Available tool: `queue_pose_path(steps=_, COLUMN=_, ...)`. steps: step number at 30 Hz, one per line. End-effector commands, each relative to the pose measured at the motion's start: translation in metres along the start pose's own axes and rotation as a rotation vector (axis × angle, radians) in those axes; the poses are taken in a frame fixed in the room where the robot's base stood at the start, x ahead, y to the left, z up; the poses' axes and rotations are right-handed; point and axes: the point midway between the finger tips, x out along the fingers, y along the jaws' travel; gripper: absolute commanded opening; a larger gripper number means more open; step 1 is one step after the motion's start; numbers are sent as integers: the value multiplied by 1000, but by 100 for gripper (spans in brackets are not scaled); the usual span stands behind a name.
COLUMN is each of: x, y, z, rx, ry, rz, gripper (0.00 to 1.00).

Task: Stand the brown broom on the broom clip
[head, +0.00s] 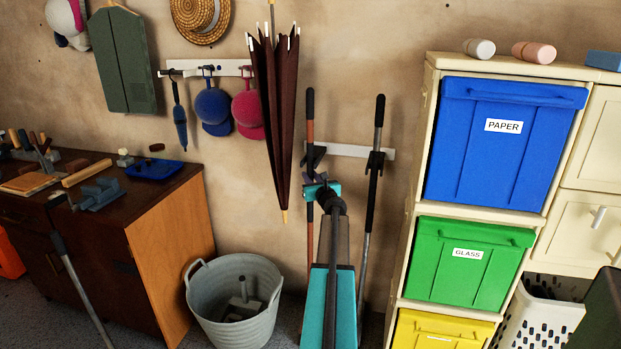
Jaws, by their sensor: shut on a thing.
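The brown broom stands upright near the wall, with a black grip at its top and an orange-brown shaft (310,131). Its lower end is out of view or behind my arm. The broom clip is a white wall rail (345,151) with black holders; the left holder (316,154) is right at the broom's shaft. I cannot tell whether the shaft sits inside it or just in front. My gripper (313,181) is shut on the broom's shaft just below that holder; its fingers are small and partly hidden by my wrist.
A grey-shafted tool (370,205) stands at the right holder. A dark red umbrella (277,120) hangs close on the left. A grey bucket (235,305) stands lower left, beside a wooden workbench (170,260). A cream shelf (412,230) with coloured bins is on the right.

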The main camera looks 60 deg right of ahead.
Motion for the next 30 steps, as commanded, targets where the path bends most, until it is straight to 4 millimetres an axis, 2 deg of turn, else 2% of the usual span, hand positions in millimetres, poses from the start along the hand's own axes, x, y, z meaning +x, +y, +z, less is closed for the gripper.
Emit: queue_pose_path(steps=30, x=0, y=0, z=-5, rx=1, ry=-2, rz=0, gripper=0)
